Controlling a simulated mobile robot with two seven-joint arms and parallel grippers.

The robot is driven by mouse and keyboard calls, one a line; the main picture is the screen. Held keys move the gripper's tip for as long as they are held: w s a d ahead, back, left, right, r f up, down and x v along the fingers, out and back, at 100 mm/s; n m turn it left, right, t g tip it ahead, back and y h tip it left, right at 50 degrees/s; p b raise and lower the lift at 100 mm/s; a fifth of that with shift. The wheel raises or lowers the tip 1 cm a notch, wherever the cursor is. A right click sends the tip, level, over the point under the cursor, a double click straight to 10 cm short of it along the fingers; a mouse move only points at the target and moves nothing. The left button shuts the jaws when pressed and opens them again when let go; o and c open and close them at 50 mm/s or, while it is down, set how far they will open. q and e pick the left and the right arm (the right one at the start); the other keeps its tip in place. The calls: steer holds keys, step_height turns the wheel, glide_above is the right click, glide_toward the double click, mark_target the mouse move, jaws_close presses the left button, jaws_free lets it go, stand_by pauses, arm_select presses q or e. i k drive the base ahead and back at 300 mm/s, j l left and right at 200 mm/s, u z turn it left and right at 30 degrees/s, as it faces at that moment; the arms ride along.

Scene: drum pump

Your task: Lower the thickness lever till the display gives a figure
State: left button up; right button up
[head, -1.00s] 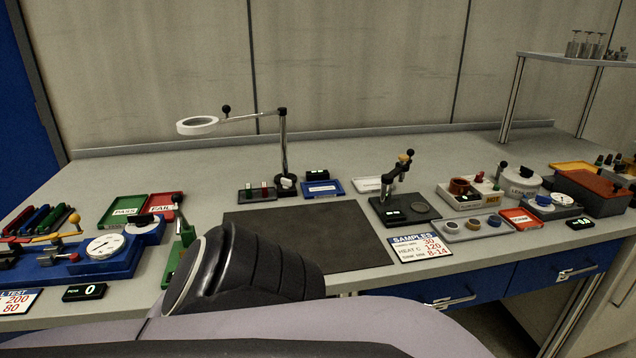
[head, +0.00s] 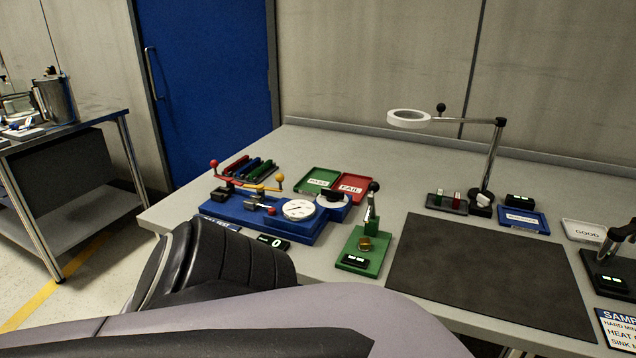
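A green stand (head: 343,243) with an upright lever (head: 371,208) topped by a black knob stands left of the dark mat. A round brass-coloured piece (head: 366,244) sits on its base. Its small display (head: 355,261) shows green marks too small to read. A second, dark lever device (head: 612,262) is cut off at the right edge, with a lit display (head: 609,281). No label shows which one is for thickness. Neither gripper is in view; only a link of my own arm fills the foreground.
A blue test rig (head: 252,212) with a dial and a display reading 0 (head: 276,241) stands on the left. Green (head: 318,179) and red (head: 354,186) trays lie behind it. A ring magnifier (head: 490,160) stands behind the clear dark mat (head: 470,275). A steel table (head: 65,145) stands far left.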

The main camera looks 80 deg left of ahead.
mark_target(374, 187)
steer(key=u, duration=1.3)
